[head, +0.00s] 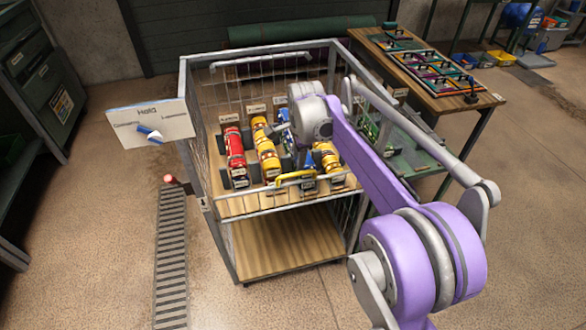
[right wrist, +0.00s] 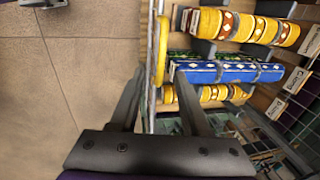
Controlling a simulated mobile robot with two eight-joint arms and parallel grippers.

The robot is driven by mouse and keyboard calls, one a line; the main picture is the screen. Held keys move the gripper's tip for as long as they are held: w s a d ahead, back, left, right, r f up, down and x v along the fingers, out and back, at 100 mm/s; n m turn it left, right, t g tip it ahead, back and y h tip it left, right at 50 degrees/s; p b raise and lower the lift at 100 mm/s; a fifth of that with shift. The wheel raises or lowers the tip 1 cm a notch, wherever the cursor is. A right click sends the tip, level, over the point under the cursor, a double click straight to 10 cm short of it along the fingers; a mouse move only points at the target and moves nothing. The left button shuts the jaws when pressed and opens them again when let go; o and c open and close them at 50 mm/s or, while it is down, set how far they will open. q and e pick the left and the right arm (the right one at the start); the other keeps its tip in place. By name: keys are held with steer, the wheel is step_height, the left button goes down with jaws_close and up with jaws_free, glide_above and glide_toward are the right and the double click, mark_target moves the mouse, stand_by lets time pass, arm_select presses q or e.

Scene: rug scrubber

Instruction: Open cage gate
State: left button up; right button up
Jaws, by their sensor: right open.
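The wire cage (head: 222,150) is a grey-framed cart with rolled rugs inside. Its front gate (head: 240,200) is a low mesh panel, which looks shut, with a yellow handle (head: 295,178) along its top. My right arm reaches over the cage from the lower right, and its gripper is largely hidden by the arm in the head view. In the right wrist view my right gripper (right wrist: 160,75) is open, its fingers on either side of the yellow handle (right wrist: 160,50). I cannot tell whether they touch it. My left gripper is not in view.
A white sign (head: 150,122) hangs at the cage's left corner. A wooden table (head: 455,98) with trays stands at the right. A floor drain (head: 171,255) lies left of the cage; the floor in front is clear.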

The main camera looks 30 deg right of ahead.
mark_target(296, 173)
steer(key=f, duration=0.2)
steer(key=w+f, duration=0.1)
steer(key=f, duration=0.4)
steer(key=shift+w+d+f, duration=0.1)
steer(key=shift+w+d, duration=0.05)
steer(key=shift+w, duration=0.2)
jaws_close()
stand_by(1.0)
